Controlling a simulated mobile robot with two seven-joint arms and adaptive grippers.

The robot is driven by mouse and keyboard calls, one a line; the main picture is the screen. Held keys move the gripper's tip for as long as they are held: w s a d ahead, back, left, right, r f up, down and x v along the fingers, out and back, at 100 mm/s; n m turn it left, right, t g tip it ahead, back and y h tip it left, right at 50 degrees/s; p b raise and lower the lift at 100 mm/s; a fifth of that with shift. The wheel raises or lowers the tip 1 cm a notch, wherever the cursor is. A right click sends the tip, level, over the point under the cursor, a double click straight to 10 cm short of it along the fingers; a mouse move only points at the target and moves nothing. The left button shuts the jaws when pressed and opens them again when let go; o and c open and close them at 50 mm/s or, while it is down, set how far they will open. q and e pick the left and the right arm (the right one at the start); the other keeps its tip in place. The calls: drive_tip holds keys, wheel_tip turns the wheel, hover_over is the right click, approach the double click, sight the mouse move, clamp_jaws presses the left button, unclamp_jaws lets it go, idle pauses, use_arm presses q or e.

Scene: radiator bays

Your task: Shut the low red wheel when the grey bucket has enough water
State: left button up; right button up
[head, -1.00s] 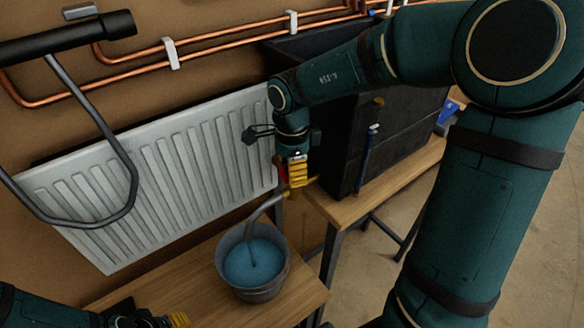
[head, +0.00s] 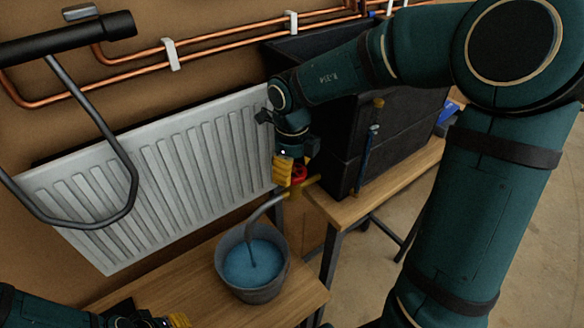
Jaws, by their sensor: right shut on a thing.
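The low red wheel (head: 299,174) shows beside the fingers of my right gripper (head: 285,172), on a brass valve (head: 300,188) at the radiator's lower right corner. The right gripper is shut on the red wheel, and its fingers hide part of it. The grey bucket (head: 270,294) stands upright below, on the wooden bench. Blue water (head: 252,264) fills much of it, and a grey hose (head: 266,207) runs from the valve down into the water. My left gripper (head: 170,321) shows only partly at the bottom edge, and its jaws cannot be made out.
A white radiator (head: 165,175) hangs on the brown wall under copper pipes (head: 230,41). A black box (head: 395,130) stands on a wooden bench (head: 375,192) right of the valve. The lower bench (head: 185,280) has bare room left of the bucket.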

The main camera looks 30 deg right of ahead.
sight(294, 170)
drive_tip(key=m, duration=0.4)
drive_tip(key=shift+m, duration=0.3)
drive_tip(key=shift+s+d+m, duration=0.1)
drive_tip(key=shift+m, duration=2.4)
drive_tip(key=o, duration=1.3)
drive_tip(key=shift+r, duration=0.1)
wheel_tip(294, 170, up, 12)
drive_tip(key=shift+f, duration=0.1)
drive_tip(key=shift+f, duration=0.1)
